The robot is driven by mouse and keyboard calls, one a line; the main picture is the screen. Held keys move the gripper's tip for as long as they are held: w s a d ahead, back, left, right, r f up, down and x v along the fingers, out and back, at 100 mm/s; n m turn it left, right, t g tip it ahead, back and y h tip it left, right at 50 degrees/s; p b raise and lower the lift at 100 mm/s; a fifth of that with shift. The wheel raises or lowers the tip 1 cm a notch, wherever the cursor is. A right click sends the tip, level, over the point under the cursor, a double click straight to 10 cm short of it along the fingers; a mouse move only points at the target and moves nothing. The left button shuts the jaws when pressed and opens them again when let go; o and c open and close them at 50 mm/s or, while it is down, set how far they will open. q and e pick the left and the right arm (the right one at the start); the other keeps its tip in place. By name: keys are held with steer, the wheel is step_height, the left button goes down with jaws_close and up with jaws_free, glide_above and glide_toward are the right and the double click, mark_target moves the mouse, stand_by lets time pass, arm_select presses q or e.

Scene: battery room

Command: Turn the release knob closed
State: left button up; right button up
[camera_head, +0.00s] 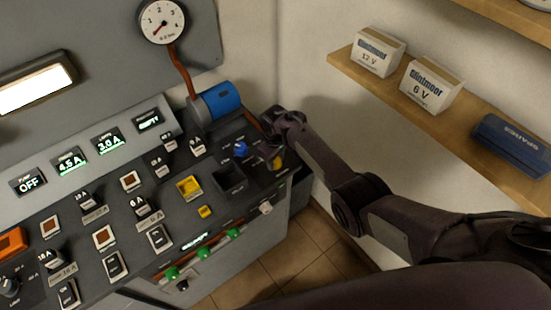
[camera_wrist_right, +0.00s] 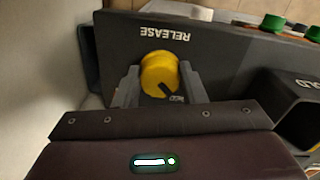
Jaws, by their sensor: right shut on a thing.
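The release knob (camera_wrist_right: 159,74) is yellow and round with a dark pointer mark, on the dark panel below the printed word RELEASE in the right wrist view. My right gripper (camera_wrist_right: 160,82) has one finger on each side of the knob and is shut on it. In the head view my right gripper (camera_head: 277,140) is at the right end of the console, and a bit of the yellow knob (camera_head: 278,162) shows below it. The small lettering by the pointer is partly hidden. My left gripper is not in view.
The console (camera_head: 120,215) carries several switches, displays and a blue knob (camera_head: 241,149). A blue cylinder (camera_head: 221,101) stands behind. A dark open holder (camera_wrist_right: 292,105) is beside the knob. A wall shelf (camera_head: 450,115) with boxes is at the right, above my right arm.

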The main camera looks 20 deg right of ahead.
steer(key=shift+w+r, duration=0.1)
steer(key=o, duration=1)
step_height(320, 180, up, 8)
steer(key=shift+a+f, duration=0.15)
stand_by(0.4)
